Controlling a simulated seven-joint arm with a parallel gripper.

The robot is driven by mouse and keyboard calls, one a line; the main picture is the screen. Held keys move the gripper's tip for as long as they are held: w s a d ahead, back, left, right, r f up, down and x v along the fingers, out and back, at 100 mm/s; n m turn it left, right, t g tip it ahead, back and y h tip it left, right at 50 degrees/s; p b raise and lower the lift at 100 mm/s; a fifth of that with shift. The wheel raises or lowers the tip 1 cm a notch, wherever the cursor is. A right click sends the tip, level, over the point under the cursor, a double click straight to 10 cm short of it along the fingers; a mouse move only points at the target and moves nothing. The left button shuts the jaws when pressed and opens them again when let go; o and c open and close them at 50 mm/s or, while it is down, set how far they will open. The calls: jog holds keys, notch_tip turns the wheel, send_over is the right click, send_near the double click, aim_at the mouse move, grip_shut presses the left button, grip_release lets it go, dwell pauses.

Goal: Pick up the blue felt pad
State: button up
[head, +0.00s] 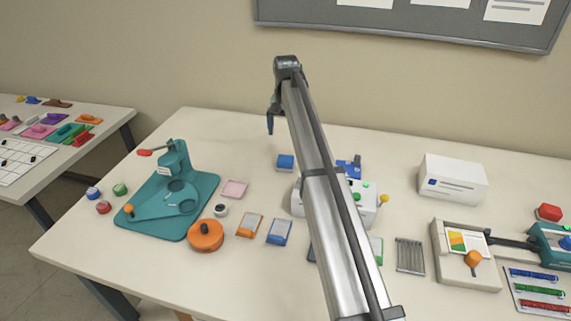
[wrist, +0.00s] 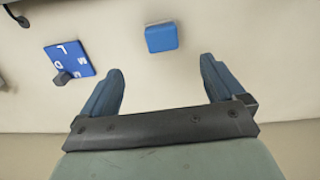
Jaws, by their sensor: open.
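The blue felt pad (head: 285,162) is a small blue square block lying on the table, left of my arm in the head view. It also shows in the wrist view (wrist: 161,37), flat on the table beyond my fingertips and roughly between their lines. My gripper (head: 270,125) hangs above the back of the table, apart from the pad. In the wrist view my gripper (wrist: 161,72) has its two dark blue fingers spread wide, with nothing between them.
A blue lettered card or block (wrist: 69,58) lies left of the pad in the wrist view. A white machine (head: 363,205) stands partly behind my arm. A teal press (head: 172,205) stands left, a white box (head: 453,178) right. The table's back left is clear.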

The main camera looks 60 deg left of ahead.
aim_at(285, 159)
jog(key=f, duration=1.4)
jog(key=shift+s, duration=0.2)
jog(key=shift+r, duration=0.1)
jog(key=c, duration=1.1)
jog(key=shift+c, duration=0.2)
